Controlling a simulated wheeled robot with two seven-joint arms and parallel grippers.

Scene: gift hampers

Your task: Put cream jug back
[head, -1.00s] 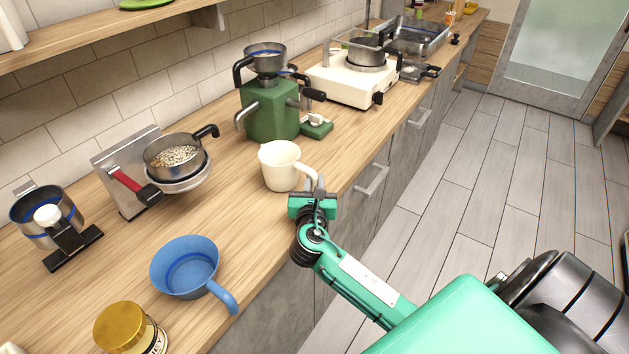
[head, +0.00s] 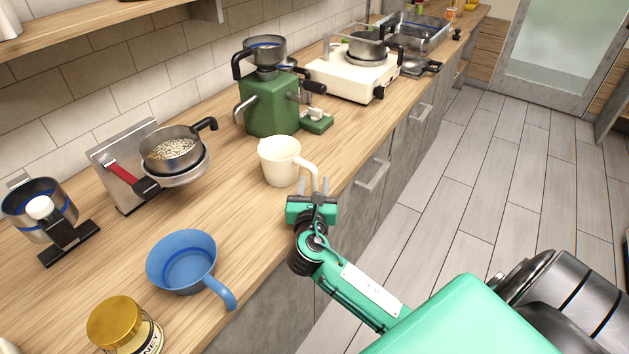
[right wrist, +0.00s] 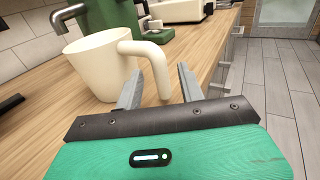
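The cream jug (head: 279,162) stands upright on the wooden counter, its handle pointing toward the front edge. It also shows in the right wrist view (right wrist: 98,68), with the handle at its right. My right gripper (head: 311,188) is at the counter's front edge, just short of the handle. In the right wrist view its two fingers (right wrist: 158,85) are apart, and the lower end of the handle shows between them. I cannot tell whether a finger touches the handle. My left gripper is not in view.
A green machine (head: 270,103) stands behind the jug. A blue pan-like cup (head: 183,262) and a gold-lidded honey jar (head: 115,318) are at the front left. A scale with a pot of grain (head: 170,150) is at the left. A white stove (head: 350,82) is farther back.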

